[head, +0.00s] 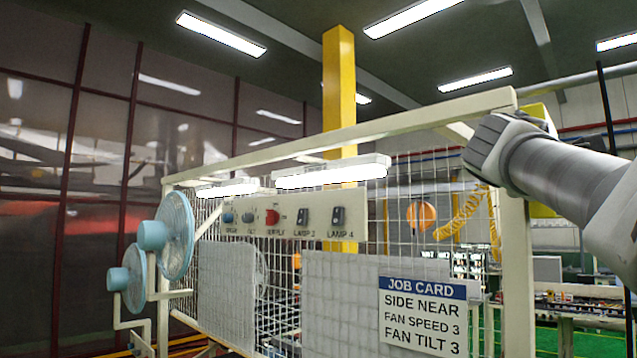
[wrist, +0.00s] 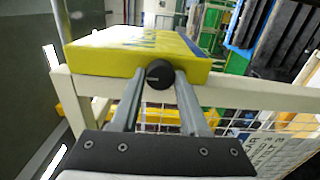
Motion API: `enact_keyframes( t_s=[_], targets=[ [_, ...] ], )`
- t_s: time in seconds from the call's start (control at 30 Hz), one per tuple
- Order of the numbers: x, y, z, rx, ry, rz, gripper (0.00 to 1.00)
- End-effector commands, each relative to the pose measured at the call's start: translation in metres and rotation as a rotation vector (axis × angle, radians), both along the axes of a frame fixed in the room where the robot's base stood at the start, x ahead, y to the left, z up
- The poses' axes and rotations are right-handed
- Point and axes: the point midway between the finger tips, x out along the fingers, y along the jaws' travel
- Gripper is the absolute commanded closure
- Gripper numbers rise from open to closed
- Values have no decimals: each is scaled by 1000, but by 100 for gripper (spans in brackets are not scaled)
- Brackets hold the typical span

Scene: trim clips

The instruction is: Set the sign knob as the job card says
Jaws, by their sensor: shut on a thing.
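In the wrist view my gripper (wrist: 160,84) is shut on the black round sign knob (wrist: 159,73). The knob is on the near face of a yellow sign box (wrist: 110,58), which stands at a cream frame's top bar. A yellow part of the sign (head: 541,113) shows in the head view behind my arm; the knob and fingertips are hidden there. The job card (head: 423,315) hangs on the mesh, reading SIDE NEAR, FAN SPEED 3, FAN TILT 3. The knob's setting is too small to tell.
Two light blue fans (head: 175,236) stand at the left. The cream frame (head: 515,275) runs below my arm.

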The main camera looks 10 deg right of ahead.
Motion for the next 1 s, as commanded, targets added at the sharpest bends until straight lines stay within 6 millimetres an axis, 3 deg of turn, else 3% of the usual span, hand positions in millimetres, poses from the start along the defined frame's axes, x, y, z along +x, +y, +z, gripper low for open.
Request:
enact_keyframes(
  t_s=[0.3, 0.33, 0.47, 0.8, 1.0],
  targets=[
    [0, 1, 0, -3, 2, 1, 100],
    [0, 1, 0, -3, 2, 1, 52],
    [0, 0, 0, -2, 1, 1, 29],
    [-1, 1, -1, -1, 1, 0, 27],
    [-17, 20, -3, -2, -1, 2, 27]
  ],
)
